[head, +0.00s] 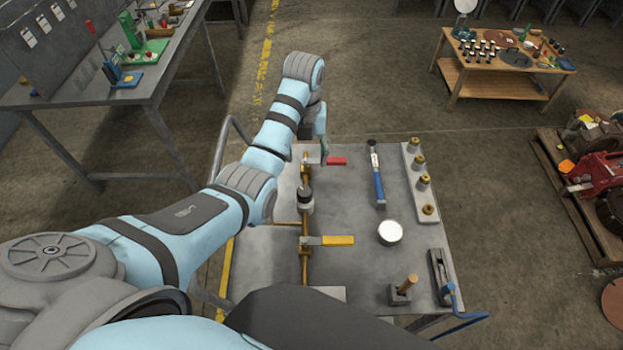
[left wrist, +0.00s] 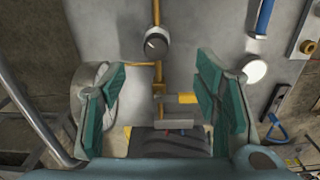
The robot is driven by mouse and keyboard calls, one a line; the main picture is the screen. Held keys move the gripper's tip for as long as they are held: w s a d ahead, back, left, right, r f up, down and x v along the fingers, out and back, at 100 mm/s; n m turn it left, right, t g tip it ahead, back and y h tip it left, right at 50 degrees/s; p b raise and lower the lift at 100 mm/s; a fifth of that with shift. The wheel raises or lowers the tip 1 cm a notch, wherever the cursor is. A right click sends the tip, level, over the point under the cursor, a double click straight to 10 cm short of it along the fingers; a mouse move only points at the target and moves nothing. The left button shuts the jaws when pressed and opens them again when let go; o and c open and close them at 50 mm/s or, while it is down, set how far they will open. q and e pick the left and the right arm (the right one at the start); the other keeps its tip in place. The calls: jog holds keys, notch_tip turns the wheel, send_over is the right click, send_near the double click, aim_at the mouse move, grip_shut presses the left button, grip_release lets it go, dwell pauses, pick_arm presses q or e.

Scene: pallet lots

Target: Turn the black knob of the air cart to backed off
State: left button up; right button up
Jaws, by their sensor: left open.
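The air cart (head: 350,275) has a grey top with a brass pipe along its left part. The black knob (head: 305,193) stands on this pipe between a red lever (head: 336,161) and a yellow lever (head: 338,240). In the left wrist view the knob (left wrist: 155,45) shows a pale mark on its dark face. My left gripper (head: 320,145) hangs near the red lever in the head view. In the left wrist view its two green-padded fingers (left wrist: 160,68) are wide apart and empty. The knob shows beyond the fingertips, apart from them. My right gripper is not in view.
A grey bench (head: 150,85) stands left, a wooden table (head: 500,85) at the back right.

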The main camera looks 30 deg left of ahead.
aim_at(304, 192)
pick_arm(q)
jog(key=s+f, duration=0.1)
jog(key=f, duration=0.2)
jog(key=s+f+b, duration=0.1)
jog(key=f, duration=0.1)
jog(key=s+f, duration=0.1)
jog(key=f, duration=0.2)
jog(key=shift+s+d+f+b, duration=0.1)
jog(key=shift+s+f+b, duration=0.05)
jog(key=shift+f+b, duration=0.2)
jog(key=f, duration=0.1)
jog(key=w+f, duration=0.1)
jog(key=f, duration=0.1)
jog(key=shift+f+b, duration=0.2)
jog(key=shift+b, duration=0.15)
jog(key=shift+w+f, duration=0.45)
jog(key=shift+f, duration=0.15)
jog(key=shift+s+r, duration=0.2)
jog(key=shift+s, duration=0.05)
jog(key=shift+s+r, duration=0.1)
jog(key=shift+s, duration=0.05)
jog(key=c, duration=1.1)
jog(key=shift+c, duration=0.2)
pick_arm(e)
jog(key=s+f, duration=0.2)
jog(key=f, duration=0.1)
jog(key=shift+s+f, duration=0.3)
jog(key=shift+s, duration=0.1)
